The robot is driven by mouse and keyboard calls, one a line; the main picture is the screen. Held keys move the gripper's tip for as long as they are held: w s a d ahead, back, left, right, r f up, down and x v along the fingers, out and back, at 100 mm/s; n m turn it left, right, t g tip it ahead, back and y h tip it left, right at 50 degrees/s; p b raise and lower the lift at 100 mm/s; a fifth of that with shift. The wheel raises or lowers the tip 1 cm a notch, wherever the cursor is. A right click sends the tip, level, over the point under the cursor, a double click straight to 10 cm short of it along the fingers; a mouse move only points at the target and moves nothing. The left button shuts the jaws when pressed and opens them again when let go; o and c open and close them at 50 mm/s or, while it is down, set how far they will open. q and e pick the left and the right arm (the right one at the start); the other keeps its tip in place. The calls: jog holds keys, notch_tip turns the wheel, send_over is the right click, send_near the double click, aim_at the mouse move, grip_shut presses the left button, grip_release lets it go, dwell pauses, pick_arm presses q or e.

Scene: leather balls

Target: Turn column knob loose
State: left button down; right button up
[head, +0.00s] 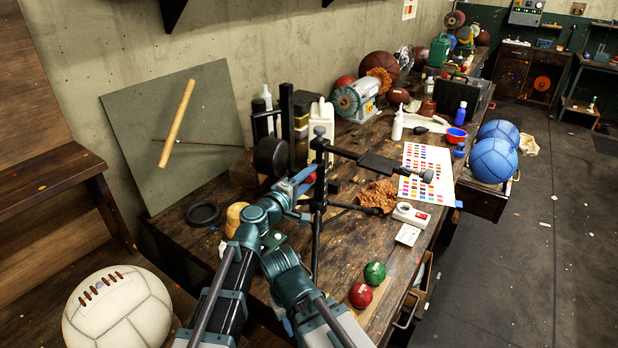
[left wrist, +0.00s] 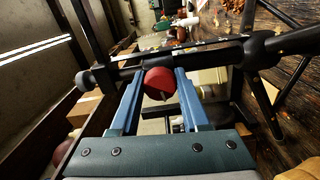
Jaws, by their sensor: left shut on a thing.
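A black stand with an upright column (head: 320,185) and a long horizontal arm stands on the workbench. My left gripper (head: 305,178) is at the column, just below the level of the horizontal arm. In the left wrist view, a red knob (left wrist: 158,83) sits between the two blue fingers of the left gripper (left wrist: 156,88), and they are shut on it. The knob is close to the black bar that crosses behind it. In the head view the knob is mostly hidden by the fingers. My right gripper is not in view.
The workbench (head: 250,200) holds a colour chart (head: 428,165), a white bottle (head: 398,123), a green ball (head: 375,271) and a red ball (head: 360,295). A dark round disc (head: 271,157) stands just left of the gripper. A green board (head: 165,150) leans on the wall.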

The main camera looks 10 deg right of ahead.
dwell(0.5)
pick_arm(q)
jog(key=shift+c, duration=1.9)
grip_release()
jog(key=shift+a, duration=0.1)
